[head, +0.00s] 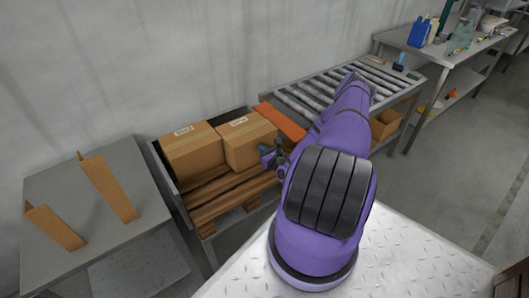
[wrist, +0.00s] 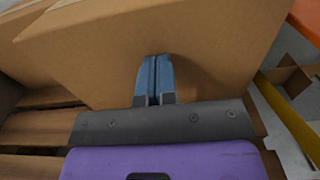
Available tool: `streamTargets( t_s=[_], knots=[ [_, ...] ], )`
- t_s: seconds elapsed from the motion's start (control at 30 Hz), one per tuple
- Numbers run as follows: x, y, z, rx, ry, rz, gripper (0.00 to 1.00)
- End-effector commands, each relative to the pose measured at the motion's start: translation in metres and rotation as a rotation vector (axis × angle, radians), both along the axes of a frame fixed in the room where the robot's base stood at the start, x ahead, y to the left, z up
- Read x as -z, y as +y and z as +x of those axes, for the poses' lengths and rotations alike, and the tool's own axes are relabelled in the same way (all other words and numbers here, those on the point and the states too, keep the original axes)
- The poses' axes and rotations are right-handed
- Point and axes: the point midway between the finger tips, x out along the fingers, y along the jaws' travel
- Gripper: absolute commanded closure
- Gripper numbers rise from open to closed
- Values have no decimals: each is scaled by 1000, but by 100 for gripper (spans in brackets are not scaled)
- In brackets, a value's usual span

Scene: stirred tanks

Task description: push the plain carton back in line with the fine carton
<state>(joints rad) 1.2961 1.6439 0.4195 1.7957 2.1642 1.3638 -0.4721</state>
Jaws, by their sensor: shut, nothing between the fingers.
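Two brown cartons stand side by side on a wooden pallet. The left carton (head: 192,158) has a label on top. The right carton (head: 250,148) also has one; both are too small to read, so I cannot tell which is plain and which fine. The right carton stands a little nearer me than the left. My gripper (head: 266,156) is shut and empty at the right carton's near face. In the wrist view its fingers (wrist: 155,65) point at that carton's broad face (wrist: 210,50), touching or very close. The left carton (wrist: 35,45) shows at upper left, farther back.
The wooden pallet (head: 222,197) lies in a dark-walled metal frame (head: 168,180) against the wall. An orange strip (head: 283,122) and a roller conveyor (head: 300,101) lie to the right.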

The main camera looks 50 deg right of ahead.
Motion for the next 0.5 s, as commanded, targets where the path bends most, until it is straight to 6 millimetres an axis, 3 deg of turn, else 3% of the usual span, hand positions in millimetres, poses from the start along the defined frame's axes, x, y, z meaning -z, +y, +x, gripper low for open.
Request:
streamTargets(
  t_s=[0.27,0.37,0.5],
  knots=[
    [0,0,2,-1,0,0,100],
    [0,-3,17,-3,-1,-1,100],
    [0,-11,50,-3,-1,-2,100]
  ],
)
